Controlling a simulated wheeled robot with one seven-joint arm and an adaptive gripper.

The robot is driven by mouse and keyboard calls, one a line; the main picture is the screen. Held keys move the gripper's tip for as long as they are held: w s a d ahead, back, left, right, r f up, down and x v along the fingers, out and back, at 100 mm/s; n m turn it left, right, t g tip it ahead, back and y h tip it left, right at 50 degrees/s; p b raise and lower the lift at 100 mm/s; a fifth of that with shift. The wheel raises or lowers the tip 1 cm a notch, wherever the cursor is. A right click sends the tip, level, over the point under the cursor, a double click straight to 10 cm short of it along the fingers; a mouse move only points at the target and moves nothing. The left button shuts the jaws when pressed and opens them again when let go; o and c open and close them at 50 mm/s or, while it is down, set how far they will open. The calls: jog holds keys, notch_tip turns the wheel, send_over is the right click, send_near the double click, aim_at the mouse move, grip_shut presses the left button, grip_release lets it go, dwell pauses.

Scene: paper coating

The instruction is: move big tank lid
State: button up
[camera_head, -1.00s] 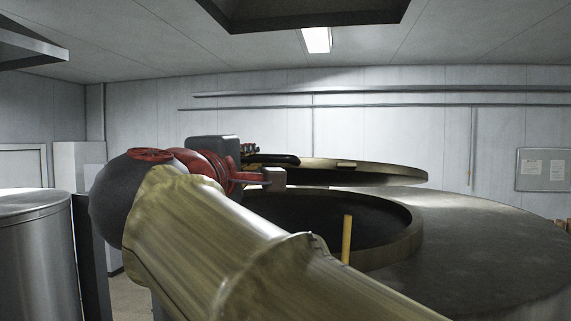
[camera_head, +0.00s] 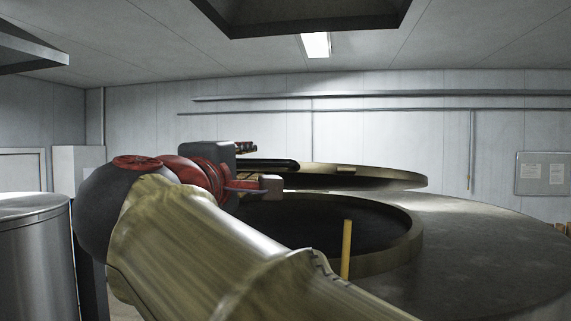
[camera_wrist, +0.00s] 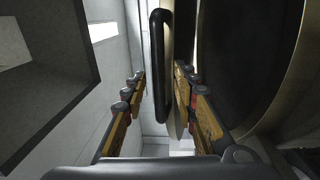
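The big tank lid (camera_head: 375,179) is a flat brass-coloured disc, apart from and above the dark round opening of the tank (camera_head: 480,255). Its black bar handle (camera_head: 268,163) is at the lid's left side. In the wrist view the handle (camera_wrist: 158,60) runs lengthwise up the middle, with the lid (camera_wrist: 180,25) seen nearly edge-on beside it. My gripper (camera_wrist: 160,88) is open, its orange fingers spread to either side of the handle with gaps showing. In the head view my wrist hides most of the gripper.
A yellow upright bar (camera_head: 346,248) stands at the tank opening's near rim (camera_head: 405,240). A steel drum (camera_head: 35,255) is at the left. A dark hood (camera_head: 310,18) hangs overhead. Pipes (camera_head: 400,97) run along the back wall.

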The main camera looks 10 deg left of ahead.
jog(key=s, duration=1)
jog(key=shift+s+a+f, duration=0.35)
jog(key=shift+s+a, duration=0.05)
